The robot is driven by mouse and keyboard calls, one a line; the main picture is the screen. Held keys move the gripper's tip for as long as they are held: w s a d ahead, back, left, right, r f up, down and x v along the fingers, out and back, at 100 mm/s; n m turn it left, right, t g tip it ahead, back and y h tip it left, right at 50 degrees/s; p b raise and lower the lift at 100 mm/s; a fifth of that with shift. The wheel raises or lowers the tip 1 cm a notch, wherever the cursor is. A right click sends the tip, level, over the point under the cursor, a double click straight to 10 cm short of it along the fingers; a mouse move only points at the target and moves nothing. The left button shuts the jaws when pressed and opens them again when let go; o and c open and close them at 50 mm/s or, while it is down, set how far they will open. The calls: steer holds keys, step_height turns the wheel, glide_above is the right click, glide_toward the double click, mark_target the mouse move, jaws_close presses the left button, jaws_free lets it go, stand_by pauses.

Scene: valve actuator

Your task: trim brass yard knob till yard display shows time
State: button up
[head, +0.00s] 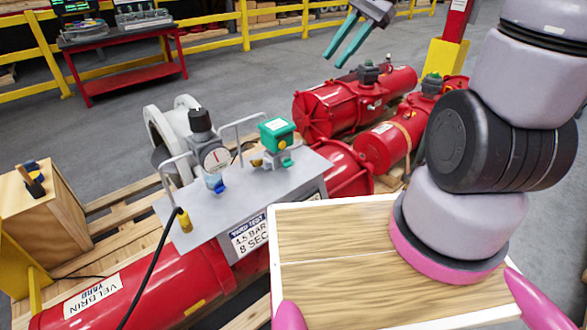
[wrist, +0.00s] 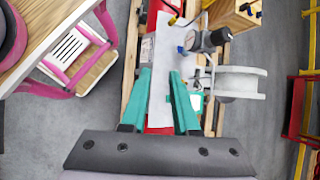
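The red valve actuator (head: 130,290) labelled VELBRIN YARD lies on a wooden pallet with a grey panel (head: 225,205) on it. Which brass part is the yard knob, and any display reading, I cannot tell. My gripper (head: 333,62) has teal fingers, apart and empty, in the air above and behind the panel in the head view. In the wrist view my gripper (wrist: 160,72) points towards the panel (wrist: 160,85); the gauge (wrist: 191,40) is to its right.
A sign (head: 250,237) reads 4.5 BAR, 8 SEC. More red actuators (head: 345,105) lie behind the panel. A wooden box (head: 40,215) stands at left. Grey floor is open between.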

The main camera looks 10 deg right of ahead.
steer(key=w+a+f+m+t+y, duration=0.2)
steer(key=w+a+f+m+y, duration=0.1)
steer(key=w+f+m+y, duration=0.5)
steer(key=w+a+f+m+t+y, duration=0.1)
steer(key=w+a+f+m+y, duration=0.3)
steer(key=f+m, duration=0.7)
steer(key=w+d+f+m+t+h, duration=0.1)
steer(key=d+f+m+t+h, duration=0.1)
steer(key=f+m+t, duration=0.4)
steer(key=w+d+f+m+t+h, duration=0.1)
steer(key=w+d+f+m+t, duration=0.2)
steer(key=f, duration=0.6)
steer(key=m+t+h, duration=0.4)
steer(key=m+h, duration=0.2)
steer(key=m, duration=0.3)
glide_toward(290, 166)
steer(key=shift+s+d+r, duration=0.3)
steer(key=shift+s+d, duration=0.5)
steer(key=shift+s, duration=0.1)
steer(key=shift+w+a+f, duration=0.1)
steer(key=x, duration=1)
steer(key=shift+w+a+f, duration=0.15)
jaws_close()
